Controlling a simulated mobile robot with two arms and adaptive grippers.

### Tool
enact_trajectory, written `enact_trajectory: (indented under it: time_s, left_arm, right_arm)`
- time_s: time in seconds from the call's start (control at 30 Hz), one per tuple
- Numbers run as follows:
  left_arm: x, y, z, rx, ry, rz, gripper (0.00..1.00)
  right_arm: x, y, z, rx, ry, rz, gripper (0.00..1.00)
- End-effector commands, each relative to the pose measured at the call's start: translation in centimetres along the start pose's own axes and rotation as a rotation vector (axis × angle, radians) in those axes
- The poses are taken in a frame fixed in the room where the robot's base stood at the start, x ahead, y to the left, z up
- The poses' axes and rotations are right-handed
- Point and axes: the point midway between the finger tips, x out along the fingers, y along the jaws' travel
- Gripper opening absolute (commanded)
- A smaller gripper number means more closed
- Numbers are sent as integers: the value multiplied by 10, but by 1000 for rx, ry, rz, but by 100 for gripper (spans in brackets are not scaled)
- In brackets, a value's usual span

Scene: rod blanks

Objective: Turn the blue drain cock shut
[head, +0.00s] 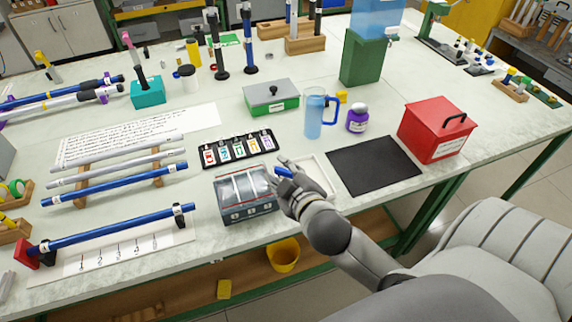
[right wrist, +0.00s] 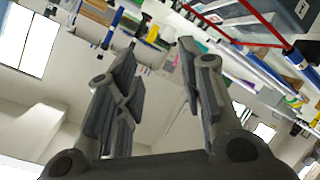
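My right gripper (head: 287,178) is above the front of the bench, beside a clear-lidded compartment box. In the right wrist view its two fingers (right wrist: 160,75) stand apart with nothing held between them. A small blue piece (head: 284,171) shows at the gripper in the head view; I cannot tell whether it is the drain cock. A light-blue tank (head: 378,17) sits on a green stand (head: 362,58) at the back; no cock is clear on it. My left gripper is out of view.
The compartment box (head: 232,212) and a white tray (head: 322,185) are close to the gripper. A blue-handled jug (head: 314,118), purple-labelled jar (head: 357,120), black mat (head: 373,165) and red box (head: 428,133) stand to the right. Blue and grey rods lie left.

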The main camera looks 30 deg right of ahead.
Motion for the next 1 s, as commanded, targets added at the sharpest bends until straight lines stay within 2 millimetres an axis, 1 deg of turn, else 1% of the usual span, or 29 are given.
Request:
enact_trajectory:
  time_s: [0.03, 0.07, 0.1, 0.17, 0.2, 0.23, 0.3, 0.37, 0.4, 0.47, 0.5, 0.57, 0.63, 0.73, 0.8, 0.87, 0.9, 0.97, 1.0]
  left_arm:
    - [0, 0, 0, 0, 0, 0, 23]
    - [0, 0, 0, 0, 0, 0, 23]
    - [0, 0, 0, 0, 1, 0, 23]
    - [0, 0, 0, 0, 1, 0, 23]
    - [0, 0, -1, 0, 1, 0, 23]
    - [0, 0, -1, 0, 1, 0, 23]
    - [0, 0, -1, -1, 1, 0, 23]
    - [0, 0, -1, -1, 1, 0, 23]
    - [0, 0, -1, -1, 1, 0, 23]
    - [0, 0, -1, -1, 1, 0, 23]
    - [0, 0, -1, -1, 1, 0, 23]
    - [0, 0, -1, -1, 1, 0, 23]
    - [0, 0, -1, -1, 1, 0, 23]
    - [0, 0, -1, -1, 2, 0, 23]
    - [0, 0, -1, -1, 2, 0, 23]
    - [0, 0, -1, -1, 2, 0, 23]
    - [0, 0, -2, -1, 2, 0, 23]
    - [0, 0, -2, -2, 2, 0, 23]
    - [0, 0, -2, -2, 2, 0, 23]
  right_arm:
    - [6, 18, -27, -75, 107, 60, 36]
    - [7, 27, -43, -123, 171, 94, 36]
    - [8, 37, -65, -188, 258, 138, 36]
    - [6, 48, -96, -295, 386, 198, 36]
    - [3, 53, -117, -369, 472, 234, 36]
    - [0, 55, -131, -427, 534, 258, 36]
    - [-9, 54, -161, -569, 677, 304, 36]
    - [-17, 49, -182, -698, 792, 335, 36]
    - [-23, 43, -193, -789, 867, 350, 36]
    - [-30, 32, -206, -929, 973, 364, 36]
    - [-34, 23, -210, -1027, 1039, 366, 36]
    - [-39, 9, -213, -1177, 1132, 360, 36]
    - [-40, -7, -208, -1359, 1227, 336, 36]
    - [-34, -26, -188, -1627, 1333, 265, 36]
    - [-25, -33, -165, -1817, 1383, 187, 36]
    - [-14, -33, -142, -1982, 1407, 100, 36]
    - [-7, -30, -124, -2088, 1414, 34, 36]
    - [5, -20, -96, -2241, 1406, -83, 36]
    - [13, -10, -78, -2333, 1391, -166, 36]
